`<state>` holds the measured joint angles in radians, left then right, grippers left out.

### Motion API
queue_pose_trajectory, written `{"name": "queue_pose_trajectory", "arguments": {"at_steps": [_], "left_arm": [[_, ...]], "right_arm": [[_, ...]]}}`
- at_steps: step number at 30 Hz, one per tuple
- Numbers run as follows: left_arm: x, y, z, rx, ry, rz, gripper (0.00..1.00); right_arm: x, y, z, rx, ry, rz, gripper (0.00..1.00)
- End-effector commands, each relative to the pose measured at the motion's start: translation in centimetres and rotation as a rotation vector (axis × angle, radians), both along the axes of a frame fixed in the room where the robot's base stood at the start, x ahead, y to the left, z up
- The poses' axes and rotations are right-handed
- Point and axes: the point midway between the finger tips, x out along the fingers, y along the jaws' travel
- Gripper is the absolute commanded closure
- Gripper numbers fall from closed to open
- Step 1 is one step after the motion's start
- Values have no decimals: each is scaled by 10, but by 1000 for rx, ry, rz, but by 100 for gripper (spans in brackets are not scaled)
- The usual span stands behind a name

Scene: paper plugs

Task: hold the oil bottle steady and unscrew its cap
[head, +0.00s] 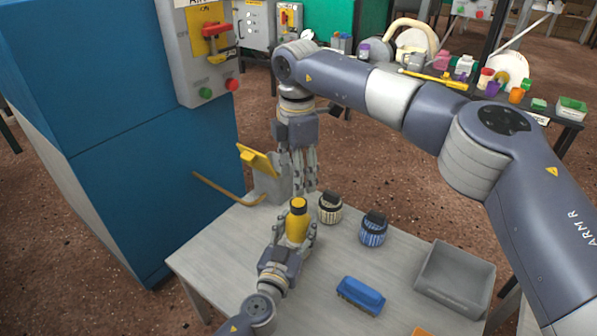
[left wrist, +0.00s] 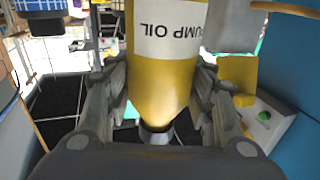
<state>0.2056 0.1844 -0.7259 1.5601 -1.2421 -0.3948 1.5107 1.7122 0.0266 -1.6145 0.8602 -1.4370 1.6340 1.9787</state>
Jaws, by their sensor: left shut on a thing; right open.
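The oil bottle (head: 297,226) is yellow with a dark cap (head: 298,204) on top, and it stands upright over the grey table. My left gripper (head: 296,238) is shut around the bottle's body. In the left wrist view the yellow bottle (left wrist: 163,75) with a white "PUMP OIL" label sits between the fingers of my left gripper (left wrist: 160,105). My right gripper (head: 305,182) is open and points down above the table, just behind and above the cap, apart from it as far as I can tell.
On the table (head: 225,258) are a black-and-cream jar (head: 330,208), a blue jar (head: 373,229), a blue brush (head: 361,295) and a grey bin (head: 454,280). A yellow-topped holder (head: 258,161) stands at the back edge. A blue cabinet (head: 150,170) blocks the left.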

Motion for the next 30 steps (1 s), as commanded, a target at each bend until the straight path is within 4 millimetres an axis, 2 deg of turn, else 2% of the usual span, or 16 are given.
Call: {"name": "queue_pose_trajectory", "arguments": {"at_steps": [6,12,20,30], "left_arm": [[0,0,0,0,0,0,100],[0,0,0,0,0,0,100],[0,0,0,0,0,0,100],[0,0,0,0,0,0,100]], "right_arm": [[1,-1,0,1,-1,-343,50],[1,-2,0,0,-1,-567,50],[1,-2,-7,-1,0,-665,50],[1,-2,-57,-2,1,-664,50]]}}
